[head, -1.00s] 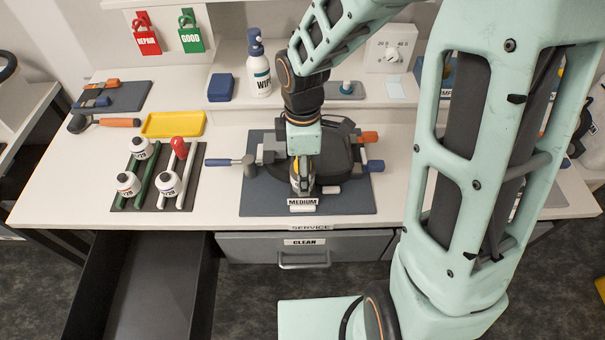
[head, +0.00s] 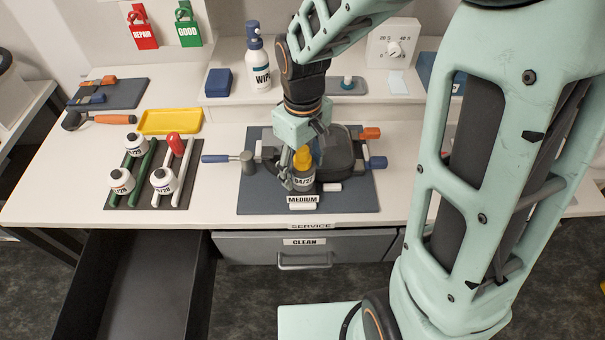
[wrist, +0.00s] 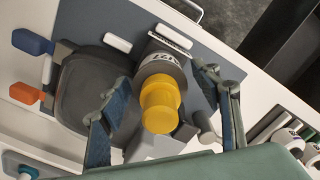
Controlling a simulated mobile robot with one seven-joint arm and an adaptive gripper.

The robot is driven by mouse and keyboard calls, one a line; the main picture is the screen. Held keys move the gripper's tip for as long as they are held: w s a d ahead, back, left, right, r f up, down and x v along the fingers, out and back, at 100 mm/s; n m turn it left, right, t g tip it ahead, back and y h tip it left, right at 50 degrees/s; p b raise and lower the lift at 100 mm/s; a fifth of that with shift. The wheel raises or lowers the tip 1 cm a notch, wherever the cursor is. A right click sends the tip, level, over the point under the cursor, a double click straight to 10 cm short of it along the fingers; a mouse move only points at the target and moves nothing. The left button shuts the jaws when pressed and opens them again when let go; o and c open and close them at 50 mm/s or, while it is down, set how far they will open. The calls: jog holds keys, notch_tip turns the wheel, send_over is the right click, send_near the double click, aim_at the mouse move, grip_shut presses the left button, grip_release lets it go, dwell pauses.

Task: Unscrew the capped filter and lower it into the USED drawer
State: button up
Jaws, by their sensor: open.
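The capped filter is a dark grey cylinder (head: 303,183) with a printed label and a yellow cap (head: 302,157). It stands on the housing on the blue-grey mat, and shows in the wrist view as a grey body (wrist: 162,68) with a stepped yellow cap (wrist: 160,106). My gripper (head: 303,150) is tilted above the filter. In the wrist view my open fingers (wrist: 158,82) lie on either side of the cap, with gaps visible. A dark drawer (head: 150,290) stands open and empty at the lower left; its label is out of sight.
The drawer labelled CLEAN (head: 304,256) is shut. A rack (head: 150,190) with several white bottles is left of the mat (head: 262,204). A yellow tray (head: 171,122) lies behind it. A MEDIUM sign (head: 302,200) stands in front.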

jog(key=m+b, duration=0.1)
jog(key=m, duration=0.3)
jog(key=shift+f+m, duration=0.1)
jog(key=shift+m, duration=0.2)
jog(key=m, duration=0.4)
jog(key=shift+m+b, duration=0.3)
jog(key=shift+b, duration=0.1)
jog(key=m, duration=0.4)
jog(key=shift+m, duration=0.3)
jog(key=m, duration=0.4)
jog(key=shift+b, duration=0.3)
